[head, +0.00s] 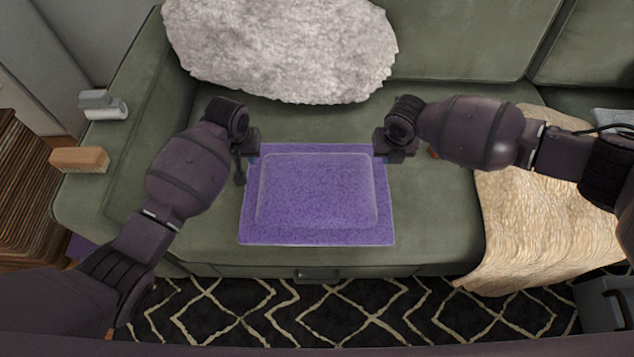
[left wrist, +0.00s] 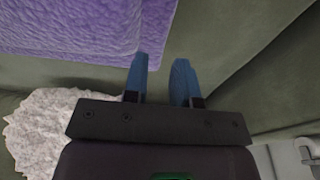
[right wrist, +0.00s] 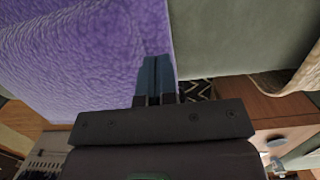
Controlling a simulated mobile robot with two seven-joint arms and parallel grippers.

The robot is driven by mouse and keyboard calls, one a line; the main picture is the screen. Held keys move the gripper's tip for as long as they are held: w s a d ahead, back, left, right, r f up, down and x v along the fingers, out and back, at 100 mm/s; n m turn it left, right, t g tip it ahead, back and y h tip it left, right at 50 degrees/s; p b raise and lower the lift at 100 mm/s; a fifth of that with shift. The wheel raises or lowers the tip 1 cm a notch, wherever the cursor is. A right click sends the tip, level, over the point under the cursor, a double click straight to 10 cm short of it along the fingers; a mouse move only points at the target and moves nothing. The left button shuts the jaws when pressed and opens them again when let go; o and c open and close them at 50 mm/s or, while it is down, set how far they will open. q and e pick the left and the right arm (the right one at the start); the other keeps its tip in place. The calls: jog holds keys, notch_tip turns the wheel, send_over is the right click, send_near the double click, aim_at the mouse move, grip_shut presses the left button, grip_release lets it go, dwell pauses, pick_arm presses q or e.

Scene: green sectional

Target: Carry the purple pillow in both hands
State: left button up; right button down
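The purple pillow (head: 318,190) lies flat over the green sofa seat, its front edge near the seat's front. My left gripper (head: 252,152) is at its back left corner. In the left wrist view, the left fingers (left wrist: 160,75) stand apart, one beside the edge of the purple pillow (left wrist: 90,25), with green sofa showing between them. My right gripper (head: 382,148) is at the back right corner. In the right wrist view, the right fingers (right wrist: 157,78) are close together at the border of the purple pillow (right wrist: 80,60) and appear shut on it. The pillow's underside is hidden.
A shaggy grey-white cushion (head: 285,50) leans on the sofa back behind. A cream throw (head: 530,220) covers the seat at right. A brush (head: 79,160) lies on the left armrest. A black patterned rug (head: 340,310) lies on the floor in front.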

jog(key=c, duration=1.4)
grip_release()
jog(key=shift+d, duration=0.1)
pick_arm(q)
notch_tip(320, 180, up, 12)
jog(key=s, duration=0.1)
jog(key=shift+s, duration=0.35)
pick_arm(e)
notch_tip(320, 180, up, 12)
jog(key=s, duration=0.1)
jog(key=shift+s, duration=0.4)
pick_arm(q)
jog(key=shift+f, duration=0.1)
jog(key=shift+c, duration=0.4)
